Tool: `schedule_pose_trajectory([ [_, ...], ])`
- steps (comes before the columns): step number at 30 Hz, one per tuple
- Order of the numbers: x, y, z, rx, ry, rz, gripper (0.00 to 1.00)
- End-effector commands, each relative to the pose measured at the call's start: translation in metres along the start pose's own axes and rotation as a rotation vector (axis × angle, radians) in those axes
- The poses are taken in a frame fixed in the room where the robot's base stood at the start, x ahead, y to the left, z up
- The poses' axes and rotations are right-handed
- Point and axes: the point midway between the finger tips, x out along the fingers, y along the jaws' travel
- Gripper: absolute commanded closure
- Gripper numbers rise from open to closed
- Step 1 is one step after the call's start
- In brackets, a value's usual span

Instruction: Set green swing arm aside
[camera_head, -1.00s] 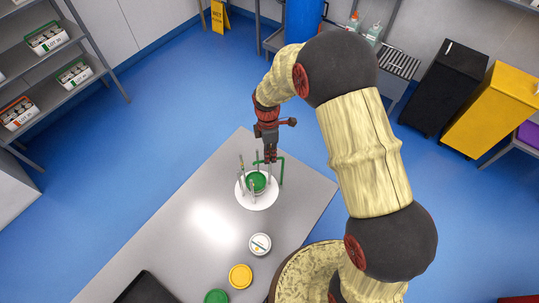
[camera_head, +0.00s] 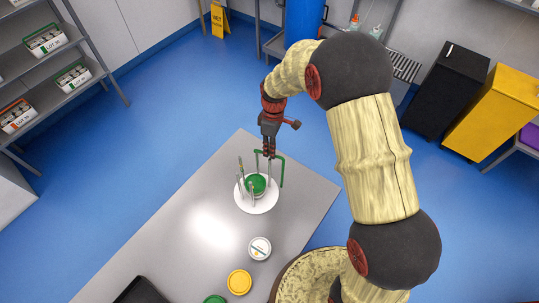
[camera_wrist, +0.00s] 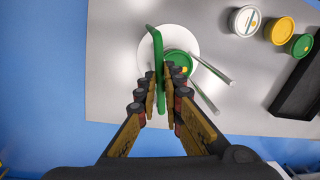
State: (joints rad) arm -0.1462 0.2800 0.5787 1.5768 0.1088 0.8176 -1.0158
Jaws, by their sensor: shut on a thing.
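The green swing arm (camera_head: 283,172) is a thin bent bar. It also shows in the wrist view (camera_wrist: 157,50), running between my finger pads. My gripper (camera_head: 268,154) is shut on it near the top of the carrier; the fingers also show in the wrist view (camera_wrist: 167,80). The carrier is a round white plate (camera_head: 247,204) with several thin upright posts. A green-lidded tub (camera_head: 256,185) stands in its middle, partly hidden by my fingers in the wrist view. I cannot tell whether the swing arm still touches a post.
A white-lidded tub (camera_head: 260,248), a yellow-lidded tub (camera_head: 239,282) and a green-lidded tub (camera_head: 214,299) stand in a row nearer on the grey table (camera_head: 180,250). A black tray (camera_head: 146,291) lies at the near left. The table left of the carrier is clear.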

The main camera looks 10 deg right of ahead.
Motion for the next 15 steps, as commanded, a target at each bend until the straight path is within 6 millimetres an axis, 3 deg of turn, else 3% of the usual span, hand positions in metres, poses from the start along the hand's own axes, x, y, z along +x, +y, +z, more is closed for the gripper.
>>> schedule_pose_trajectory([
  [15, -0.003, 0.026, 0.008, 0.485, 0.068, 0.003, 1.00],
])
